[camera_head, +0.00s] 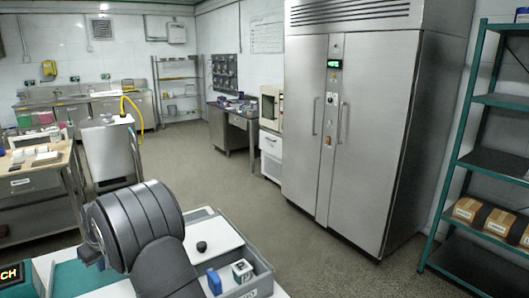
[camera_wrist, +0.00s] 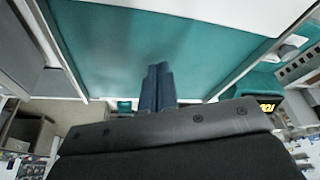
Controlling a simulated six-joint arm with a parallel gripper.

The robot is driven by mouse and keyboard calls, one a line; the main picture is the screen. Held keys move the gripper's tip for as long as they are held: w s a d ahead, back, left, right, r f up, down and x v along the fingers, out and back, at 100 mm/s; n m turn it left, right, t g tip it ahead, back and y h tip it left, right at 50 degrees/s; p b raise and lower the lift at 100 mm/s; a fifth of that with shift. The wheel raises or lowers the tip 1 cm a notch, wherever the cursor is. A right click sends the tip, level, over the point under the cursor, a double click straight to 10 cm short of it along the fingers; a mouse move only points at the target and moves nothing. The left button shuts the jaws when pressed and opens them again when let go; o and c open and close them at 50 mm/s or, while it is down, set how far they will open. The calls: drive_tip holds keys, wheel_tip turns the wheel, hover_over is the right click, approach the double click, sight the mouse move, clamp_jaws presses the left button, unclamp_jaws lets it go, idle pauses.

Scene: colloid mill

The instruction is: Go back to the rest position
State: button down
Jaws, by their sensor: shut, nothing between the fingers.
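My gripper (camera_wrist: 158,72) shows in the wrist view, its two dark blue fingers side by side and shut, with nothing between them. The fingertips stand in front of a plain teal surface (camera_wrist: 110,45); I cannot tell how far off it is. In the head view my dark grey arm fills the lower left, over a white worktop, and my gripper does not show there.
In the head view, a small blue box (camera_head: 214,282), a white and dark box (camera_head: 242,271) and a black knob-like piece (camera_head: 201,246) sit close right of my arm. A steel cabinet (camera_head: 350,130) and a green shelf rack (camera_head: 478,160) stand beyond open floor.

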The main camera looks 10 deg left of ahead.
drive_tip(key=w+v, duration=0.1)
drive_tip(key=v, duration=0.7)
drive_tip(key=shift+s+r, duration=0.4)
drive_tip(key=shift+s, duration=0.15)
drive_tip(key=shift+d, duration=0.1)
